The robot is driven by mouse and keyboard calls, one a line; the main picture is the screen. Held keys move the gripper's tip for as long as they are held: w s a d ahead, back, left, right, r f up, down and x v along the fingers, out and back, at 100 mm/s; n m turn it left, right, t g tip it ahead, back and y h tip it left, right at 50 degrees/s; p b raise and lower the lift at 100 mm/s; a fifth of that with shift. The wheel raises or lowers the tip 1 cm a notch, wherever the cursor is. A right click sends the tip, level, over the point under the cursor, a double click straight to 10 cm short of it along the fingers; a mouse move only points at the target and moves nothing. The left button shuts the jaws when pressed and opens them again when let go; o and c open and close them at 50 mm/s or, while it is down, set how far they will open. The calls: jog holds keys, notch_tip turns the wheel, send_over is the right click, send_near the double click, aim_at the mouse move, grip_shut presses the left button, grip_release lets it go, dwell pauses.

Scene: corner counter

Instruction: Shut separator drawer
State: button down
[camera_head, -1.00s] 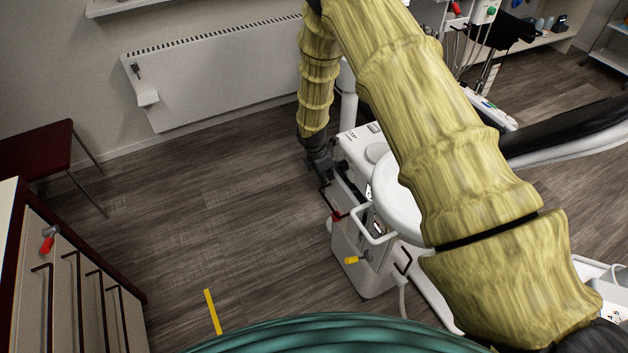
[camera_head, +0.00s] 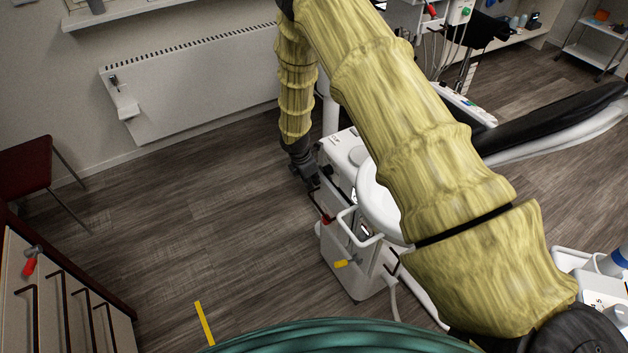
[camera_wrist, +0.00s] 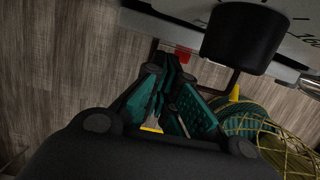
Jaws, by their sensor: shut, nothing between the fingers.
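The white separator unit (camera_head: 352,285) stands on the floor beside the dental chair, in the middle of the head view. A dark drawer section (camera_head: 340,200) shows at its upper left side, near a red part (camera_head: 326,219). How far the drawer stands out is hard to tell. My gripper (camera_head: 312,183) points down at the unit's left side, close to the drawer section; contact cannot be made out. In the wrist view, my gripper's teal fingers (camera_wrist: 172,68) are shut and empty, close to the red part (camera_wrist: 182,55) and below the pale unit's edge (camera_wrist: 160,25).
The round white bowl (camera_head: 374,205) is partly behind my arm. The black chair (camera_head: 560,125) lies right. Floor left of the unit is clear up to the drawer cabinet (camera_head: 60,310).

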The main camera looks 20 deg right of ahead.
jog(key=a+r+b, duration=0.1)
jog(key=a+r, duration=0.4)
jog(key=r, duration=0.4)
jog(key=shift+s+a+r+b, duration=0.25)
jog(key=shift+s+r+b, duration=0.05)
jog(key=shift+r+b, duration=0.1)
